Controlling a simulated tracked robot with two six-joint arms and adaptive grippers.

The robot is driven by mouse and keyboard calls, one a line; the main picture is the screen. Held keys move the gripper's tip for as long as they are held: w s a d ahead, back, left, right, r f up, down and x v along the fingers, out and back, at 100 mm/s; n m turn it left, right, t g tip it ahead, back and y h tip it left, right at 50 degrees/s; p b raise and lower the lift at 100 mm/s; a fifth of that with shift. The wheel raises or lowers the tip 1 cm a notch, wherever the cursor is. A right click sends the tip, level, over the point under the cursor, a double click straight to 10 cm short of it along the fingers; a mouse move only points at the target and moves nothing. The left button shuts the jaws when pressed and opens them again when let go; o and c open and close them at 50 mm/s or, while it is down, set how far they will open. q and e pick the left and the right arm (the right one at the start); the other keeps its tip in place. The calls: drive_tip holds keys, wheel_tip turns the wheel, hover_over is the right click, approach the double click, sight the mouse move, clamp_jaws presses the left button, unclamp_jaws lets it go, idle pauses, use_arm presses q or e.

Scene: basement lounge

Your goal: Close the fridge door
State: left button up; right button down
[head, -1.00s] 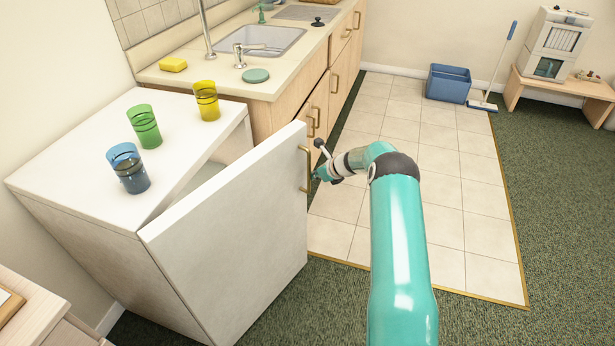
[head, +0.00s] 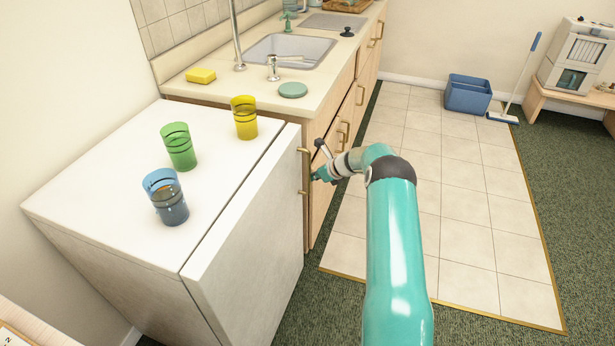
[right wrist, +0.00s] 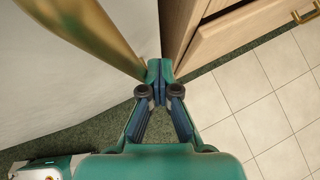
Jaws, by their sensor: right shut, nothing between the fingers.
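The white fridge (head: 110,160) stands at the left with its door (head: 245,235) against the front of the body. Only a thin dark line shows between door and body along the top. The brass door handle (head: 305,170) is at the door's right edge. My right gripper (head: 315,177) is shut and empty beside the handle. In the right wrist view the shut fingertips (right wrist: 160,70) are close to the brass handle (right wrist: 95,30) and the white door (right wrist: 60,85). I cannot tell whether they touch. My left gripper is not in view.
Blue (head: 167,198), green (head: 179,147) and yellow (head: 244,118) glasses stand upright on the fridge top. The wooden cabinet (head: 322,205) with the sink adjoins the fridge. The tiled floor (head: 450,220) is clear. A blue bin (head: 468,95) and a broom (head: 521,80) are farther back.

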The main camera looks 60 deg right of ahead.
drive_tip(key=shift+w+a+f, duration=0.15)
drive_tip(key=shift+w+a, duration=0.1)
drive_tip(key=shift+w, duration=0.1)
